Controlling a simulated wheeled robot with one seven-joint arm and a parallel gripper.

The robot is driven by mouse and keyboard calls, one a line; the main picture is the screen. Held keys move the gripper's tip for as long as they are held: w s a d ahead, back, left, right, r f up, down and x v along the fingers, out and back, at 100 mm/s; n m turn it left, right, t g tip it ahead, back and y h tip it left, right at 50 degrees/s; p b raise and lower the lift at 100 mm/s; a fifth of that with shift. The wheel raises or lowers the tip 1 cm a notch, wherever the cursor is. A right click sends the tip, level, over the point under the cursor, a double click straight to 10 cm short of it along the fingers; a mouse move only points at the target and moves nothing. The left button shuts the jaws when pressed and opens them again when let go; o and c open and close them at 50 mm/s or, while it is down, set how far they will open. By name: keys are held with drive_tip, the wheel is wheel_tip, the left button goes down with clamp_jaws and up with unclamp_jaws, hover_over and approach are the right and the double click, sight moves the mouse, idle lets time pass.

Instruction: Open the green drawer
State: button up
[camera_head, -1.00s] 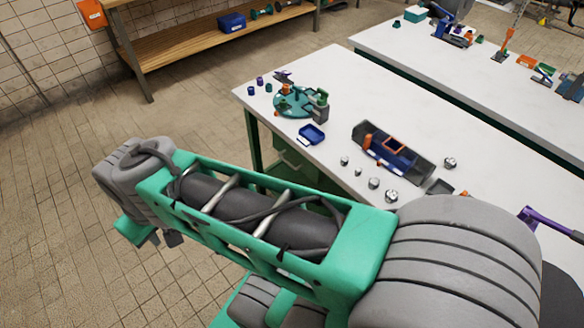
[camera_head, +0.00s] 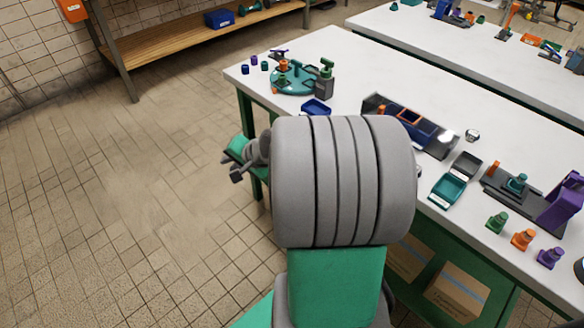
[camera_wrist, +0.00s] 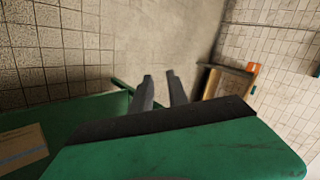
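The green drawer under the near end of the white-topped workbench (camera_head: 345,60) is hidden behind my arm in the head view, and I cannot pick it out in the wrist view. My gripper (camera_wrist: 159,75) shows two dark fingers standing apart with nothing between them. In the wrist view they point over tiled floor and wall. A green bench part (camera_wrist: 85,108) lies left of them, apart from the fingertips as far as I can tell. In the head view, my arm's end is near the bench's left leg, and its fingers are not clear.
Cardboard boxes (camera_head: 458,295) sit on the bench's lower shelf; one also shows in the wrist view (camera_wrist: 20,148). The benchtop holds a teal round fixture (camera_head: 294,80), a dark tray (camera_head: 432,143) and small parts. A wooden shelf (camera_head: 170,42) stands behind. The tiled floor at left is clear.

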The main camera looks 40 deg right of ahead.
drive_tip(key=d+f+m+t+h+b, duration=0.2)
drive_tip(key=d+f+m+t+b, duration=0.1)
drive_tip(key=d+f+m, duration=0.45)
drive_tip(key=s+d+f+m+t+h+b, duration=0.1)
drive_tip(key=s+d+m+h+b, duration=0.1)
drive_tip(key=d+m, duration=0.35)
drive_tip(key=s+d+f+m+t+h+b, duration=0.1)
drive_tip(key=s+d+m+t+h+b, duration=0.1)
drive_tip(key=d, duration=0.6)
drive_tip(key=b+x, duration=0.1)
drive_tip(key=x, duration=0.6)
drive_tip(key=shift+w+d+f, duration=0.1)
drive_tip(key=shift+w+d, duration=0.05)
drive_tip(key=shift+w, duration=0.15)
drive_tip(key=shift+c, duration=0.3)
clamp_jaws()
